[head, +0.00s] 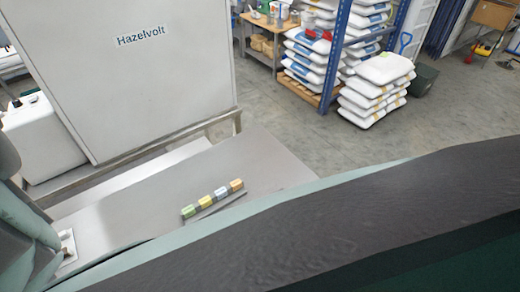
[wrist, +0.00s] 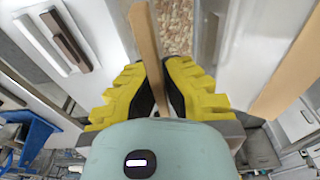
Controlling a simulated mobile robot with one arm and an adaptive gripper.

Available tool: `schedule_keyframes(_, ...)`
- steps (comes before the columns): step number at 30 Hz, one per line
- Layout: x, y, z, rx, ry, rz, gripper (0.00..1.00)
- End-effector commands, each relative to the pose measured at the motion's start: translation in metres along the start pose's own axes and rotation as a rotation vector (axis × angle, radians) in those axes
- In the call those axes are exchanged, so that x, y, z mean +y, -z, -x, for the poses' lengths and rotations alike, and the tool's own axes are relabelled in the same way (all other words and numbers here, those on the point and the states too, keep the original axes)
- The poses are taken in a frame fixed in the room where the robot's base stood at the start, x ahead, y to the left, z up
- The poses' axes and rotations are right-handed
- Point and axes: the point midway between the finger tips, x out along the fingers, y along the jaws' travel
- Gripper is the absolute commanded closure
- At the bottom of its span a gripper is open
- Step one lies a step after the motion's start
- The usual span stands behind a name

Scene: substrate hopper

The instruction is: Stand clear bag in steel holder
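In the wrist view my gripper (wrist: 163,68) has yellow stepped fingers with black pads, set close together with a narrow gap. A tan wooden strip (wrist: 145,35) lines up with that gap; I cannot tell whether it is held or lies behind. Beyond the fingertips is a patch of brown chip-like material (wrist: 174,24) between pale panels. I cannot make out the clear bag or the steel holder in either view. My gripper does not show in the head view.
A large pale cabinet marked Hazelvolt (head: 140,60) stands beside a grey worktop (head: 150,190). Several small coloured blocks (head: 213,198) lie in a row on it. White sacks (head: 375,95) are stacked beyond open floor (head: 275,115). Another tan strip (wrist: 290,65) is at right.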

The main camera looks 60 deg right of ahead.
Motion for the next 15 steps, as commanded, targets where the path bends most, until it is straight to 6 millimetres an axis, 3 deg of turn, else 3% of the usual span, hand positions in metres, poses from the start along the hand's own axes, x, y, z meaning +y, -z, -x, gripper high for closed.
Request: schedule_keyframes(15,0.0016,0.0016,-0.003,0.005,-0.005,0.001,1.0)
